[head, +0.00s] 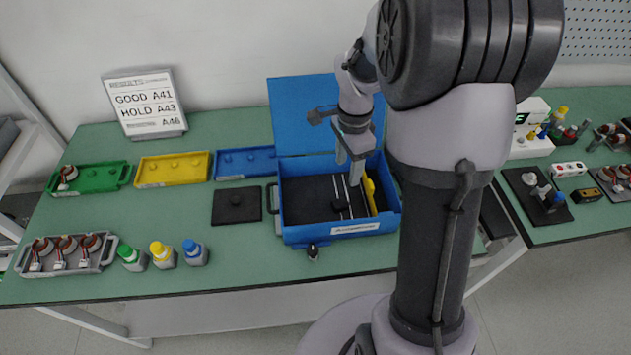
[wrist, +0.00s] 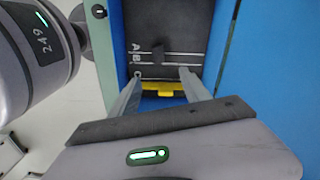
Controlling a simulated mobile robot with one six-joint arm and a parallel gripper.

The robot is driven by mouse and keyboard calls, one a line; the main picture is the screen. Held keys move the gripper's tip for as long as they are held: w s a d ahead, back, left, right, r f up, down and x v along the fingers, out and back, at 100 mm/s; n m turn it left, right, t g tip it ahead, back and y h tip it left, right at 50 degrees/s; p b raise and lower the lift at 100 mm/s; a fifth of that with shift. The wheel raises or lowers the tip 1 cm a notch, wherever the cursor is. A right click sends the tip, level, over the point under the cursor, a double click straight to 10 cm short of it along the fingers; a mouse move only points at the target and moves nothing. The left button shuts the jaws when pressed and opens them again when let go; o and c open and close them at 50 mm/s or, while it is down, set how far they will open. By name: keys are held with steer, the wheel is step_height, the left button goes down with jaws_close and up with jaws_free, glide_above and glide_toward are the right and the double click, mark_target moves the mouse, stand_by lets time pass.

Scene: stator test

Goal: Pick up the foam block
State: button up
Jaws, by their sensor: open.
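An open blue case (head: 290,236) stands on the green bench with its lid raised behind. Its dark floor (head: 303,196) carries white lines, and the wrist view shows letters A and B beside them. A yellow piece (head: 370,192) lies along the case's right side. My gripper (head: 347,168) is open and reaches down into the case. In the wrist view its fingertips (wrist: 160,74) lie either side of the yellow piece (wrist: 163,90), with nothing visibly gripped.
A flat black pad (head: 237,205) lies left of the case. Green (head: 92,178), yellow (head: 172,169) and blue (head: 245,162) trays line the back. A grey tray with motors (head: 66,254) and several bottles (head: 163,255) stand at front left. The case walls surround my fingers.

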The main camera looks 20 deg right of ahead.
steer(key=b, duration=0.3)
glide_above(340, 202)
steer(key=d, duration=0.1)
step_height(340, 202, down, 9)
steer(key=shift+d+f, duration=0.15)
steer(key=shift+f, duration=0.05)
steer(key=f+b, duration=0.1)
steer(key=f, duration=0.1)
steer(key=a+f+b, duration=0.1)
steer(key=f, duration=0.1)
steer(key=shift+a+f+b, duration=0.1)
steer(key=shift+f+b, duration=0.1)
steer(key=shift+b, duration=0.2)
steer(key=shift+f, duration=0.35)
steer(key=shift+r, duration=0.15)
steer(key=shift+c, duration=0.2)
jaws_close()
